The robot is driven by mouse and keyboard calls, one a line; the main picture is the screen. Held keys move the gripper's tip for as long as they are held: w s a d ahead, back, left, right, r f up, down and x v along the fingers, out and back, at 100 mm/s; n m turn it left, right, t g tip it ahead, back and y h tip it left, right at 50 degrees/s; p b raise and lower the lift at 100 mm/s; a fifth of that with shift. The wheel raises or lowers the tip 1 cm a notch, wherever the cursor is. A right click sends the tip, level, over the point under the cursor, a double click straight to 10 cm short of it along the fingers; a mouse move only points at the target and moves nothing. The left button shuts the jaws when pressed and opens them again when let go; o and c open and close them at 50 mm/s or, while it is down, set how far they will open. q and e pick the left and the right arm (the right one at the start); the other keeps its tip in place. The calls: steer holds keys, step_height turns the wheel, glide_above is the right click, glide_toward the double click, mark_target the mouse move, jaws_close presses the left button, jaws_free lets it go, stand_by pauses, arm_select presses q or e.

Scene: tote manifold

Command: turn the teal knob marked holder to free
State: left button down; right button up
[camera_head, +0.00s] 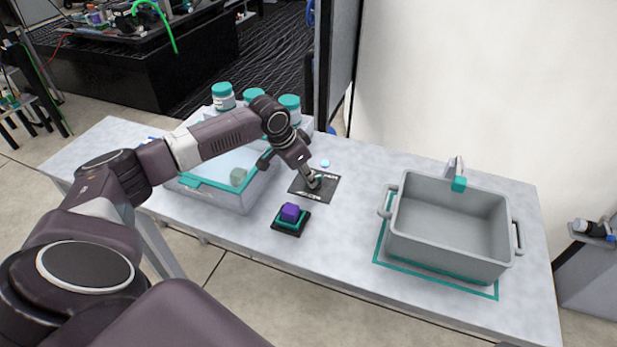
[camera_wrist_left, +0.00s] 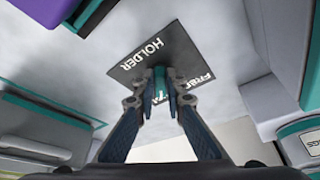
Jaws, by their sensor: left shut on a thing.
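The dark plate (camera_head: 328,187) lies on the table, and its lettering reads HOLDER and FREE in the left wrist view (camera_wrist_left: 143,62). The teal knob (camera_wrist_left: 159,75) stands on the plate and shows between my left fingertips. My left gripper (camera_head: 314,182) reaches down onto the plate from above. In the left wrist view its two fingers (camera_wrist_left: 159,91) are closed on the knob. The head view mostly hides the knob behind the gripper. Its exact pointing direction is hard to tell. My right gripper does not show.
A purple block (camera_head: 290,212) sits on a small dark, teal-edged base in front of the plate. A white bin (camera_head: 215,197) with a teal front edge stands left, with several teal-lidded jars (camera_head: 223,92) behind. A grey tote (camera_head: 445,262) stands right. Bare table lies between plate and tote.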

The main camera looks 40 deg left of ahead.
arm_select(q)
steer(key=shift+r+p, duration=0.15)
steer(key=shift+p, duration=0.3)
steer(key=n+y+p, duration=0.1)
steer(key=n+p, duration=0.2)
steer(key=p, duration=0.1)
steer(key=d+n+y+p, duration=0.1)
steer(key=n+p, duration=0.2)
steer(key=p, duration=0.2)
steer(key=n+y+p, duration=0.1)
steer(key=n+p, duration=0.2)
steer(key=p, duration=0.1)
steer(key=shift+d+r+p, duration=0.1)
steer(key=shift+d+p, duration=0.2)
steer(key=shift+d, duration=0.1)
steer(key=n+p, duration=0.1)
steer(key=n+y, duration=0.1)
steer(key=shift+w+d+n+g+p, duration=0.1)
steer(key=shift+d+n+g+p, duration=0.05)
steer(key=shift+n+g+p, duration=0.2)
steer(key=shift+w+f+n+g+y+p, duration=0.15)
steer(key=shift+n+y+p, duration=0.1)
steer(key=shift+n, duration=0.3)
steer(key=shift+s+f+n+g+y+p, duration=0.1)
steer(key=shift+n+y+p, duration=0.1)
steer(key=shift+n, duration=0.3)
steer(key=shift+w+n, duration=0.1)
steer(key=shift+n, duration=0.2)
steer(key=c, duration=2)
jaws_free()
